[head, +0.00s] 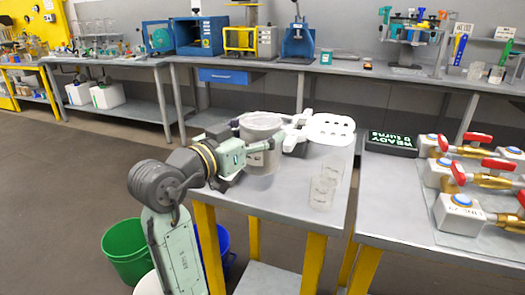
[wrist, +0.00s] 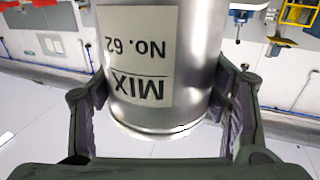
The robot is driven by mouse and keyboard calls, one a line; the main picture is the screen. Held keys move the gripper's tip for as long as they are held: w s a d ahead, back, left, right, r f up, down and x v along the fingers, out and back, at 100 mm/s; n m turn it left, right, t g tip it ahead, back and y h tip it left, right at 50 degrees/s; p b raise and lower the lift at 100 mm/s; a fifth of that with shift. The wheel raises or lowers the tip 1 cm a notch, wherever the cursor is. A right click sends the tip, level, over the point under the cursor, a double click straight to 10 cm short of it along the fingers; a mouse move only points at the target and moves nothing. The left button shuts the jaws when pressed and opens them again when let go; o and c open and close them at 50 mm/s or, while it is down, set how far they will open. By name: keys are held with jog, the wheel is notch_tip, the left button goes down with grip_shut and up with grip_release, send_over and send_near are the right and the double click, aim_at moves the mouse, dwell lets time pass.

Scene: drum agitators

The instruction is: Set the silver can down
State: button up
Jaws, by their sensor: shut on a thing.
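The silver can (head: 261,125) is a grey metal cylinder, roughly upright over the small table (head: 285,205) in the head view. My gripper (head: 256,153) reaches it from the left and is shut around its side. In the wrist view the can (wrist: 197,60) fills the middle between the two dark fingers of my gripper (wrist: 162,105). Its pale label reads "MIX No. 62", upside down in that picture. The can's lower part is partly hidden by my gripper in the head view, so I cannot tell whether its base touches the tabletop.
A white perforated paddle-shaped piece (head: 331,128) is just right of the can. Clear cups (head: 323,192) stand near the table's right front. Bare tabletop lies in front of the can. A bench with red-handled valves (head: 470,178) is at right; a green bucket (head: 125,250) is on the floor.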

aim_at(259, 153)
jog(key=shift+f, duration=2.4)
jog(key=shift+f, duration=0.15)
jog(key=o, duration=1.5)
